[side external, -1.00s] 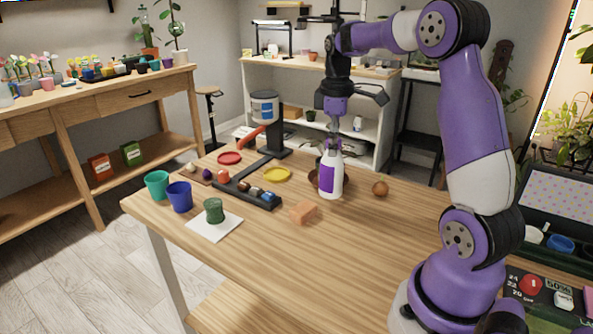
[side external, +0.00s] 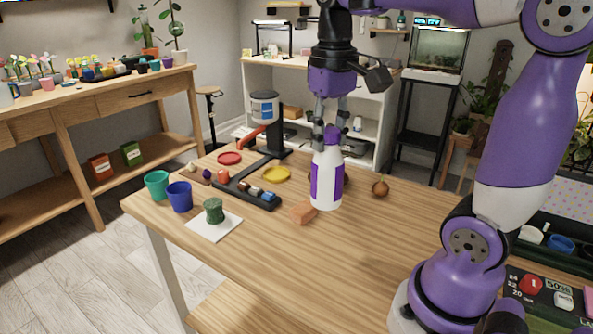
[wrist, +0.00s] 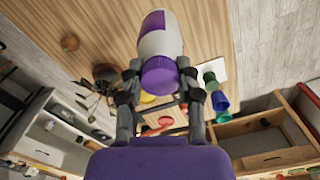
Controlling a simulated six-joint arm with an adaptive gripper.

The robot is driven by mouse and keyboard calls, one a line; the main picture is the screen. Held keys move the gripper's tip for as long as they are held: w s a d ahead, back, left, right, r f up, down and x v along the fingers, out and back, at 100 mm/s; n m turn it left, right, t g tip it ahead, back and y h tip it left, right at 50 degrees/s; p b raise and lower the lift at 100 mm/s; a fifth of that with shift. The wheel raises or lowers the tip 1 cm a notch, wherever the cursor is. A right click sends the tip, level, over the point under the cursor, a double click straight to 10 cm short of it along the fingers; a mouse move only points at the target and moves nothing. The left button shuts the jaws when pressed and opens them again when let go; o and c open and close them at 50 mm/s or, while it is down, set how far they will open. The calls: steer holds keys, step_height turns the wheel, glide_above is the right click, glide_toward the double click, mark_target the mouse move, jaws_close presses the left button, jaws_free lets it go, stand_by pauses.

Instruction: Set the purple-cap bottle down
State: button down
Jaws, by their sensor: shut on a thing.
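The purple-cap bottle (side external: 327,178) is white with a purple label. My gripper (side external: 330,132) is shut on it at the cap end, from above. The bottle is upright over the wooden table, just right of an orange-brown block (side external: 304,212). I cannot tell whether its base touches the table. In the wrist view the purple cap (wrist: 160,76) sits between the fingers, with the bottle's white body (wrist: 160,42) beyond it. A dark bowl-like thing behind the bottle is mostly hidden in the side view.
A round brown onion-like thing (side external: 380,188) lies to the right. A black rack (side external: 262,201) with small items, a yellow dish (side external: 277,174), blue cup (side external: 179,197), teal cup (side external: 157,185) and green spool (side external: 213,211) are left. The table's front (side external: 300,275) is clear.

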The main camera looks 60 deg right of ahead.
steer(key=s+m, duration=0.2)
steer(key=m, duration=0.1)
steer(key=shift+s+a+f, duration=0.1)
steer(key=shift+s+a, duration=0.05)
steer(key=shift+a, duration=0.2)
steer(key=s+d+f+m, duration=0.1)
steer(key=s+d+f, duration=0.2)
steer(key=d+f, duration=0.8)
steer(key=shift+s+d+f, duration=0.1)
steer(key=shift+f, duration=0.1)
steer(key=c, duration=0.5)
jaws_free()
steer(key=shift+r, duration=0.1)
